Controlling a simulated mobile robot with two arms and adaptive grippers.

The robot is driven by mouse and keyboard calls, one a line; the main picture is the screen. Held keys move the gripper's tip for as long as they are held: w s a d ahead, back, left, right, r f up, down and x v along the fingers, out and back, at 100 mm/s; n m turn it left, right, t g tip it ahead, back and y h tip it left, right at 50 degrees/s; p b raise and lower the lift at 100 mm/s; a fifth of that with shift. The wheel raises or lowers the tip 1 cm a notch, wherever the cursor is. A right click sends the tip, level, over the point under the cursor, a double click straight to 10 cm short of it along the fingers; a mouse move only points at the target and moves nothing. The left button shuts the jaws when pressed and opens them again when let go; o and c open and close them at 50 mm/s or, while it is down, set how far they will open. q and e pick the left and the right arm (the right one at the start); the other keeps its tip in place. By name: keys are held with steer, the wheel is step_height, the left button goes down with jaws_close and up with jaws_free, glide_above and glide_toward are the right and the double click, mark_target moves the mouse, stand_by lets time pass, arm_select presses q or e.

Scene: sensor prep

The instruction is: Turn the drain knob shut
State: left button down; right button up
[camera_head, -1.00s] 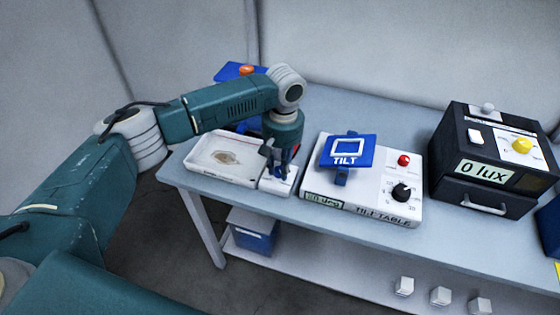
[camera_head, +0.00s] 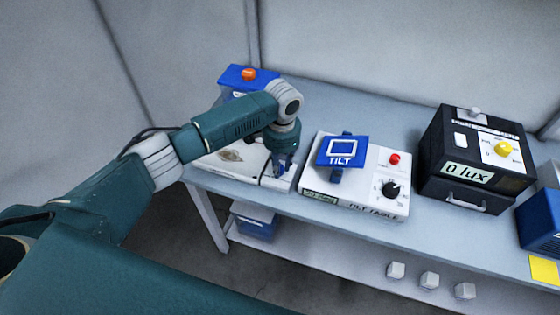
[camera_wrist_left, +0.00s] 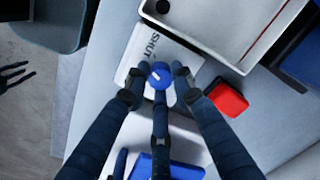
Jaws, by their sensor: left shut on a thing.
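The drain knob (camera_wrist_left: 161,73) is round and blue with a white mark on top. It stands on a white plate (camera_wrist_left: 131,66) with the word SHUT printed beside it. My left gripper (camera_wrist_left: 158,80) has its dark fingers around the knob and is shut on it. In the head view my left gripper (camera_head: 280,167) points down over the plate (camera_head: 277,184) and hides the knob. Dark fingers at the left edge of the wrist view look like my right gripper (camera_wrist_left: 14,75); their state is unclear.
A white tray (camera_wrist_left: 224,44) lies beside the plate. A red block (camera_wrist_left: 228,99) is close to the fingers. The tilt table (camera_head: 318,183) stands to the right, then a black lux box (camera_head: 436,186). A blue box with an orange button (camera_head: 248,74) is behind.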

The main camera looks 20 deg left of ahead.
arm_select(q)
steer(key=m+p, duration=0.1)
steer(key=m, duration=0.3)
steer(key=shift+s+a+m, duration=0.1)
steer(key=shift+m, duration=0.3)
stand_by(0.4)
steer(key=c, duration=1.5)
jaws_free()
steer(key=shift+o, duration=0.2)
